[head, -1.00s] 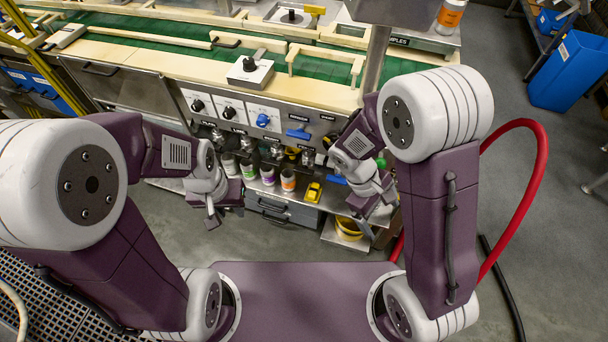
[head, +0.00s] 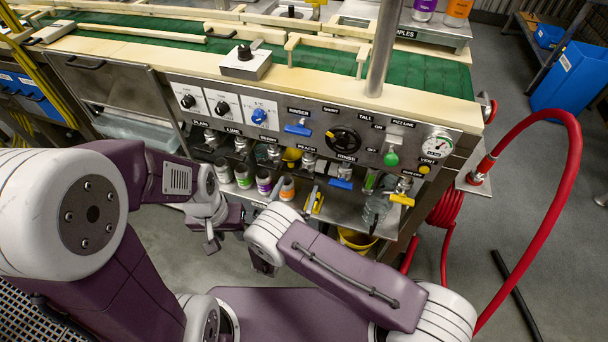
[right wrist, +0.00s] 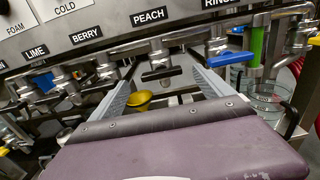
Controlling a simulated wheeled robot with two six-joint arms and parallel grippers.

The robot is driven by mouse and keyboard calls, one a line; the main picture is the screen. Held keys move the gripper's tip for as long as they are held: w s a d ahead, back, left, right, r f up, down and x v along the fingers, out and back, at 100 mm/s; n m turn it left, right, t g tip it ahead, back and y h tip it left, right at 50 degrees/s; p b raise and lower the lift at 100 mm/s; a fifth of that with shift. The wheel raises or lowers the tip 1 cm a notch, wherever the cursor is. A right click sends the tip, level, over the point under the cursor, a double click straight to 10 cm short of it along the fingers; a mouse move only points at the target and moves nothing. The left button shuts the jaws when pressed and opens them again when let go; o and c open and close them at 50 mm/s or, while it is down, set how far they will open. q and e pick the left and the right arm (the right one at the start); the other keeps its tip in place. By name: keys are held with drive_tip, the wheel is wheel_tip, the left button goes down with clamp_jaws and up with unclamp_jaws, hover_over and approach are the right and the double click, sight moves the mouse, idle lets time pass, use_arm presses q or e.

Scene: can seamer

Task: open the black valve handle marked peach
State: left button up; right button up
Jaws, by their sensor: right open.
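The valve under the PEACH label shows in the right wrist view with its black handle (right wrist: 161,73) lying crosswise below a silver body. The PEACH valve (head: 308,161) also shows in the head view, in the row under the front panel. My right gripper (right wrist: 158,70) is open in the right wrist view. Its two grey fingers reach up on either side of the black handle, with gaps at both sides; contact is not visible.
The LIME and BERRY valves stand left of PEACH, with a blue-handled valve (right wrist: 216,47) to the right. Several small cans (head: 264,182) stand on the shelf below. A yellow bowl (right wrist: 139,101) shows beyond my fingers. A red hose (head: 568,180) curves at the right.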

sight(303, 177)
drive_tip(key=x, duration=0.5)
drive_tip(key=shift+w+d+f+b, duration=0.15)
drive_tip(key=shift+w+f+b, duration=0.05)
drive_tip(key=shift+f+b, duration=0.1)
drive_tip(key=shift+w+d+r, duration=0.1)
drive_tip(key=shift+w+r, duration=0.1)
drive_tip(key=shift+w, duration=0.25)
drive_tip(key=c, duration=1.4)
drive_tip(key=shift+o, duration=0.2)
drive_tip(key=shift+n, duration=0.3)
drive_tip(key=n+b, duration=0.1)
drive_tip(key=n, duration=0.2)
drive_tip(key=shift+f+n, duration=0.1)
drive_tip(key=shift+n, duration=2.4)
